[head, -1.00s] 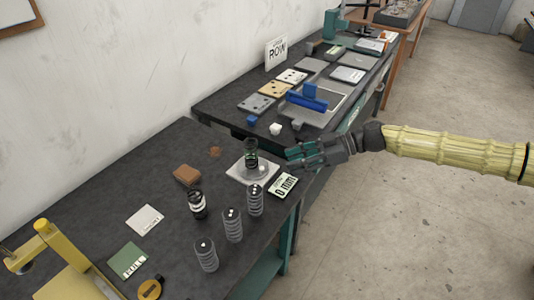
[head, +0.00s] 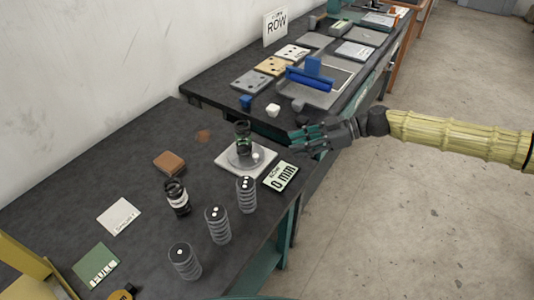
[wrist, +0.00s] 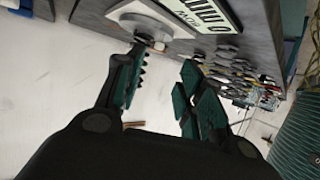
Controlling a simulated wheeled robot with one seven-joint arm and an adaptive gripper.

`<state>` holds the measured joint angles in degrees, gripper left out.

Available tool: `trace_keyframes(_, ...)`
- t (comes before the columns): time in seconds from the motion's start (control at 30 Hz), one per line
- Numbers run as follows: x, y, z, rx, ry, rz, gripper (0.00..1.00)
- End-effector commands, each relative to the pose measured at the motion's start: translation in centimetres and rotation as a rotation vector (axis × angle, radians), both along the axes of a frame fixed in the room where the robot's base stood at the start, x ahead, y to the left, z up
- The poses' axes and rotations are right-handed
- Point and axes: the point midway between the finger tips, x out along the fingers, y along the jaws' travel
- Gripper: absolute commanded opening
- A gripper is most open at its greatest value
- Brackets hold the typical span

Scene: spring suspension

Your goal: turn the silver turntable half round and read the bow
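The silver turntable (head: 257,157) is a round disc on a white square base (head: 232,172) near the bench's far right corner. A dark spring-like cylinder (head: 243,138) stands upright on it. The bow readout (head: 281,177) lies just right of the base and shows 0 mm. My gripper (head: 293,141) is right of the turntable, apart from it in the picture. In the wrist view my gripper (wrist: 164,64) has its fingers spread with nothing between them. The turntable's white base (wrist: 122,8) and the readout (wrist: 212,17) show beyond the fingers, partly cut off at the top.
Several grey coil springs (head: 218,225) stand in a row in front of the turntable. A second bench (head: 215,92) with plates and a blue fixture (head: 308,82) stands behind.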

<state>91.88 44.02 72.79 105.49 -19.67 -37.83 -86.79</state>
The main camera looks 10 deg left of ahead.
Motion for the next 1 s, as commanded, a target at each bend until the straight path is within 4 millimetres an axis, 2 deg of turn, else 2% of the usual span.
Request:
trace_keyframes(0.2, -0.7, 3.8, -0.8, 0.001, 0.003, 0.016, 0.38)
trace_keyframes(0.5, -1.6, 8.0, -2.6, 0.001, 0.002, 0.015, 0.38)
trace_keyframes(0.7, -1.9, 9.6, -3.5, 0.000, 0.002, 0.012, 0.38)
trace_keyframes(1.0, -2.0, 10.0, -3.9, 0.000, 0.000, 0.010, 0.38)
